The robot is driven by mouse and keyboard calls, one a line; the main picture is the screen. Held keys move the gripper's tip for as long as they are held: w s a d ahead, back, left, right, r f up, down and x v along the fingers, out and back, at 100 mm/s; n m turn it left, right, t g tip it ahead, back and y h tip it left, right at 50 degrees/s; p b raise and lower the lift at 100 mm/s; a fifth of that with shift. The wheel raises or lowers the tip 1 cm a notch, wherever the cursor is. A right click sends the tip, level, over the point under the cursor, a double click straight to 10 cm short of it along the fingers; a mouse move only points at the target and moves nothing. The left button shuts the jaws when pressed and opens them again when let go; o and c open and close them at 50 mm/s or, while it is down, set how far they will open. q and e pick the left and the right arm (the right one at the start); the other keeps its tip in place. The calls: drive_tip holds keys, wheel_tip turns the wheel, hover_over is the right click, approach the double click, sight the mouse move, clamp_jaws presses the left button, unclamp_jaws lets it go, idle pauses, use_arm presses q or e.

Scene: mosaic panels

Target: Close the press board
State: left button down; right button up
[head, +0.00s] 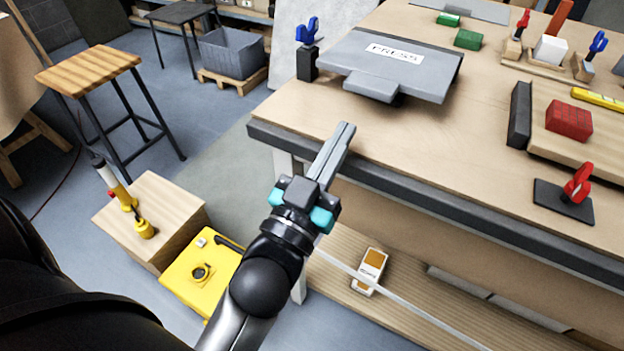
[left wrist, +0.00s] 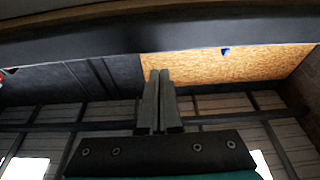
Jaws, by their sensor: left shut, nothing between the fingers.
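The press board (head: 392,62) is a grey slab with a white PRESS label, near the left end of the workbench top. A tab (head: 372,87) sticks out of its front edge. The slab looks roughly flat and a little above the wood; I cannot tell how far it is tilted. My left gripper (head: 346,128) is shut and empty. In the head view its fingertips show over the bench's front edge, in front of the tab and apart from it. Its closed fingers also show in the left wrist view (left wrist: 158,78), where the press board cannot be made out. My right gripper is out of view.
A blue-handled clamp (head: 307,62) stands just left of the press board. A red block (head: 568,120) and a red clamp (head: 577,190) are on the right of the bench (head: 430,140). The bench top before the press board is clear. A yellow case (head: 203,262) sits below left.

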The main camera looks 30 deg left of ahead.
use_arm(q)
drive_tip(key=v, duration=0.8)
drive_tip(key=shift+a, duration=0.15)
drive_tip(key=shift+w+f, duration=0.15)
drive_tip(key=d+f+m+g+h, duration=0.2)
drive_tip(key=f+g, duration=0.8)
drive_tip(key=f, duration=2.6)
drive_tip(key=s+a+f+g+y, duration=0.1)
drive_tip(key=s+a+f+g, duration=0.3)
drive_tip(key=s+f, duration=0.5)
drive_tip(key=s+a+f+g+y+p, duration=0.1)
drive_tip(key=s+a+f+g, duration=0.4)
drive_tip(key=s+f, duration=0.5)
drive_tip(key=shift+a+f+y+p, duration=0.3)
drive_tip(key=shift+a+f+y, duration=0.1)
drive_tip(key=shift+a+y, duration=0.25)
